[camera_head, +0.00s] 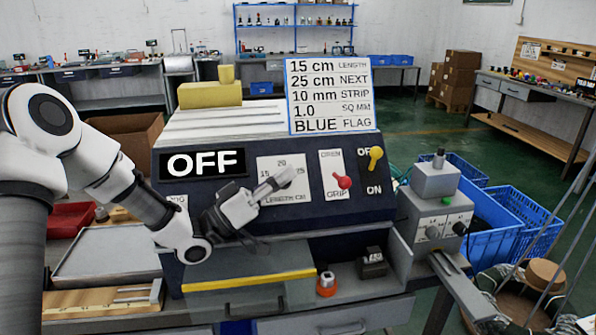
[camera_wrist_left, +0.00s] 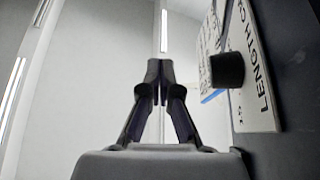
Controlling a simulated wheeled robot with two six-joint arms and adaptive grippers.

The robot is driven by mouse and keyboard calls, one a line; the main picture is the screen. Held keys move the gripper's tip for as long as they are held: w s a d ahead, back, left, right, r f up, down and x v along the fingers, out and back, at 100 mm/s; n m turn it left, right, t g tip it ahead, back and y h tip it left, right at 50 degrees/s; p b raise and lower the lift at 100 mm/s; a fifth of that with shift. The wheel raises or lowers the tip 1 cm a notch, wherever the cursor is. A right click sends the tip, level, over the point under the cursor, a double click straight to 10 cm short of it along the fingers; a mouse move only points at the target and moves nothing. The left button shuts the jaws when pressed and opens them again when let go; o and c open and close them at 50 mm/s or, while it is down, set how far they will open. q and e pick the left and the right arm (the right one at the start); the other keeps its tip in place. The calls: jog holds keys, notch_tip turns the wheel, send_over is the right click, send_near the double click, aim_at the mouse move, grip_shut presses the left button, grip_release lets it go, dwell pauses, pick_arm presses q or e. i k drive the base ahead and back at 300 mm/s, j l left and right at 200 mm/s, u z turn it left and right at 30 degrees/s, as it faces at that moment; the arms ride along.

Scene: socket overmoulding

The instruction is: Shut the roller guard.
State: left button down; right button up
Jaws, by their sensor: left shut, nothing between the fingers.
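The machine (camera_head: 330,215) has a dark front panel with an "OFF" display (camera_head: 203,163). A yellow-edged, see-through flap (camera_head: 250,280) sits low at its front; I take it for the roller guard, but cannot tell how far shut it is. A yellow block-like cover (camera_head: 210,94) stands on the machine's top left. My left gripper (camera_head: 288,178) is in front of the length dial, above the flap, and touches neither yellow part. In the left wrist view its fingers (camera_wrist_left: 159,78) are shut and empty, with a black knob (camera_wrist_left: 227,70) to their right. My right gripper is out of view.
A red lever (camera_head: 342,182) and a yellow switch (camera_head: 375,158) stick out of the panel to the right. A settings board (camera_head: 330,95) stands on top. A grey tray (camera_head: 110,255) lies at left. Blue crates (camera_head: 510,225) stand at right.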

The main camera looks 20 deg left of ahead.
aim_at(281, 277)
jog(key=k+j, duration=0.35)
jog(key=j, duration=0.15)
jog(key=k+j, duration=0.4)
jog(key=j, duration=0.1)
